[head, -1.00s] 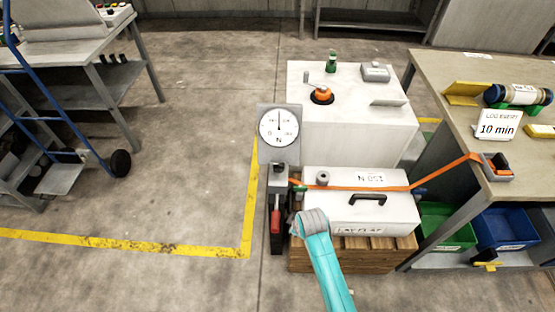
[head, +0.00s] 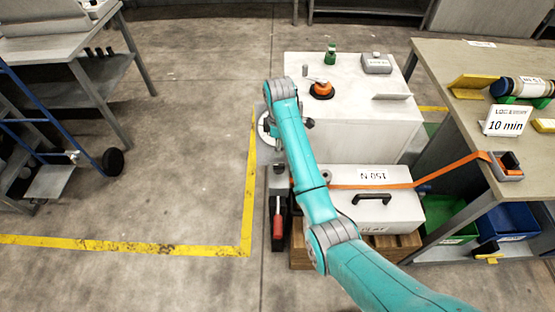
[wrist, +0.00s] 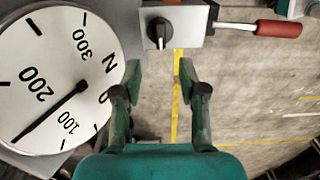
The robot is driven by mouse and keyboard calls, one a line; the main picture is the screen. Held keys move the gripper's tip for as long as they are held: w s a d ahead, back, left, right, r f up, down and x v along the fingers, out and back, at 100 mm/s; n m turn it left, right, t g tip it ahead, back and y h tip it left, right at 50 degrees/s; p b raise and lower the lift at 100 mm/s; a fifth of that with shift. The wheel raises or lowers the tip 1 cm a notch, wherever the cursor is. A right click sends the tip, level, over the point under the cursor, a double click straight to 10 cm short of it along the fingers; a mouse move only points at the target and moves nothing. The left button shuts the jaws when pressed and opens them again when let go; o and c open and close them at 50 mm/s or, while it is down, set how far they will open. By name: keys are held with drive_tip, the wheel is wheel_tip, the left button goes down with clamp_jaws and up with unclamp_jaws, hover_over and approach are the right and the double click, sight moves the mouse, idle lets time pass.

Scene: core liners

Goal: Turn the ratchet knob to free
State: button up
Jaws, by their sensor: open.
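In the wrist view, a small black knob (wrist: 159,33) sits on a grey block (wrist: 185,22) beside the dial gauge. My gripper (wrist: 158,70) is open and empty. Its two fingertips are spread on either side of the knob's line, below it in the picture, and seem apart from it. The white gauge (wrist: 40,60) fills the left side, its black needle lying between the 100 and 200 marks. A red handle (wrist: 278,28) on a metal rod extends right from the block. In the head view, my arm covers most of the gauge (head: 265,128) and hides the knob and fingers.
A white case (head: 395,212) labelled 150 N stands on a wooden pallet, with an orange strap (head: 440,172) running to the workbench (head: 455,110).

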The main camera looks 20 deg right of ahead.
sight(279, 165)
wheel_tip(279, 165, down, 10)
drive_tip(key=shift+f, duration=0.1)
idle(0.4)
clamp_jaws()
